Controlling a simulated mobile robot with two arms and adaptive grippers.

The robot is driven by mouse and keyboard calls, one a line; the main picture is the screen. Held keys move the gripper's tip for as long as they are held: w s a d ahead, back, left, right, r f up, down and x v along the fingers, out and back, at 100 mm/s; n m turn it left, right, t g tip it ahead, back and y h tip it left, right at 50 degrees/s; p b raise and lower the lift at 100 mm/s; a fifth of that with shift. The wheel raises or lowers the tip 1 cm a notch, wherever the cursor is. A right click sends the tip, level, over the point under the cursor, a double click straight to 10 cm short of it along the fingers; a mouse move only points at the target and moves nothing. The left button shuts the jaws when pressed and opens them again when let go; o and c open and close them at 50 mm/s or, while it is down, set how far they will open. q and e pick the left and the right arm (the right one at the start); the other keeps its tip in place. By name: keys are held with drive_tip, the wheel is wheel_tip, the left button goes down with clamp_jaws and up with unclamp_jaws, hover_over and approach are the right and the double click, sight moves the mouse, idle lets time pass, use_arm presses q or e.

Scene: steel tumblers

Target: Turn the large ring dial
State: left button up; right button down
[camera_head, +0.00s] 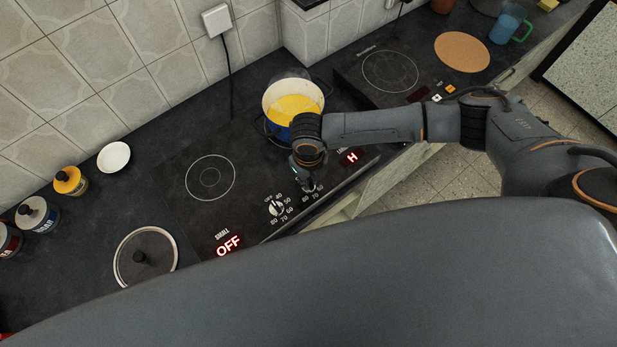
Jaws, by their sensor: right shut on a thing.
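The large ring dial (309,188) is on the front of the dark cooktop, mostly hidden under my right gripper (304,178). My right gripper points down at it and is shut on it. The numbers 80 and 70 show just below this dial; its pointer is hidden. A red display (351,157) beside it reads "H". The small ring dial (277,208) is to the left, with "OFF" and numbers around it, and its red display (228,245) reads "OFF". My left gripper is not in view.
A pot (292,94) with yellow contents stands right behind my right gripper. A glass lid (146,257), a white saucer (114,157) and several jars are at the left. A second cooktop (390,72) and a cork mat (462,52) are at the right.

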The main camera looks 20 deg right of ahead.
drive_tip(key=c, duration=1.4)
unclamp_jaws()
wheel_tip(320, 180, up, 12)
